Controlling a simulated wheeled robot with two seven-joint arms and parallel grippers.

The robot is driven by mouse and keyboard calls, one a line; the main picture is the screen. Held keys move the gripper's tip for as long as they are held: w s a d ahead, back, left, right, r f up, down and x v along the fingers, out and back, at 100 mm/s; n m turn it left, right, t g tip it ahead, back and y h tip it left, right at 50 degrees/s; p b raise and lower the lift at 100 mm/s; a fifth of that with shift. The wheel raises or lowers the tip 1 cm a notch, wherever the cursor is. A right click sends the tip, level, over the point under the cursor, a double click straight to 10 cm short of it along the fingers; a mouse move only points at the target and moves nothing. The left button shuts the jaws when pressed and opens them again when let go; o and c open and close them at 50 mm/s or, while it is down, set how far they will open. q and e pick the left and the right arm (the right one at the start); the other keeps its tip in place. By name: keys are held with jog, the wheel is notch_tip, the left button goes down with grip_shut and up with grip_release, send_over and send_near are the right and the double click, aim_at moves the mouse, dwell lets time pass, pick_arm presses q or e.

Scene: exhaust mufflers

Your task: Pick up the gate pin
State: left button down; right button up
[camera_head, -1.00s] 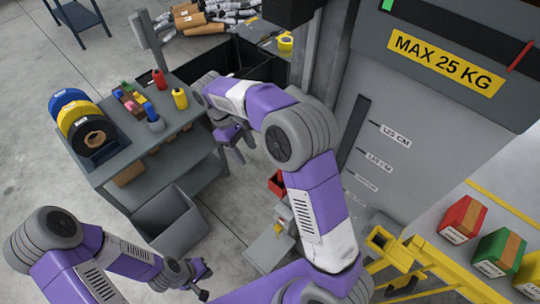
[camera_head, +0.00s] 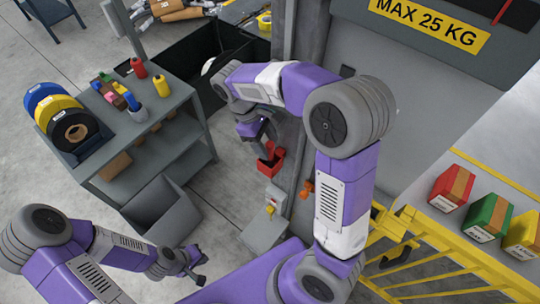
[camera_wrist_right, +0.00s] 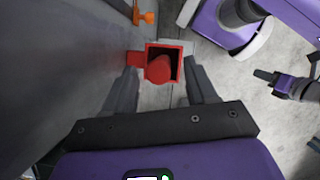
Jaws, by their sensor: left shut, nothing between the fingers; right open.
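A red open-topped holder (camera_head: 264,167) sits low by the grey post, under my right gripper (camera_head: 264,138). In the right wrist view the holder (camera_wrist_right: 182,49) has a rounded red piece (camera_wrist_right: 159,69) in it, which looks like the gate pin. My right gripper (camera_wrist_right: 163,72) is open there, its fingers on either side of the holder in the picture; I cannot tell the height between them. My left gripper (camera_head: 197,274) is shut and empty at the lower left, away from the holder.
An orange fitting (camera_head: 306,188) is on the post, right of the holder. A grey box (camera_head: 265,230) stands below. The shelf cart (camera_head: 150,130) with tape rolls and bottles is at left. A yellow gate frame (camera_head: 420,245) and colored boxes (camera_head: 453,186) are at right.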

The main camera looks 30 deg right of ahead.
jog(key=shift+s+d+f, duration=0.25)
jog(key=shift+s+d, duration=0.05)
jog(key=shift+s, duration=0.15)
jog(key=shift+f, duration=0.35)
grip_shut()
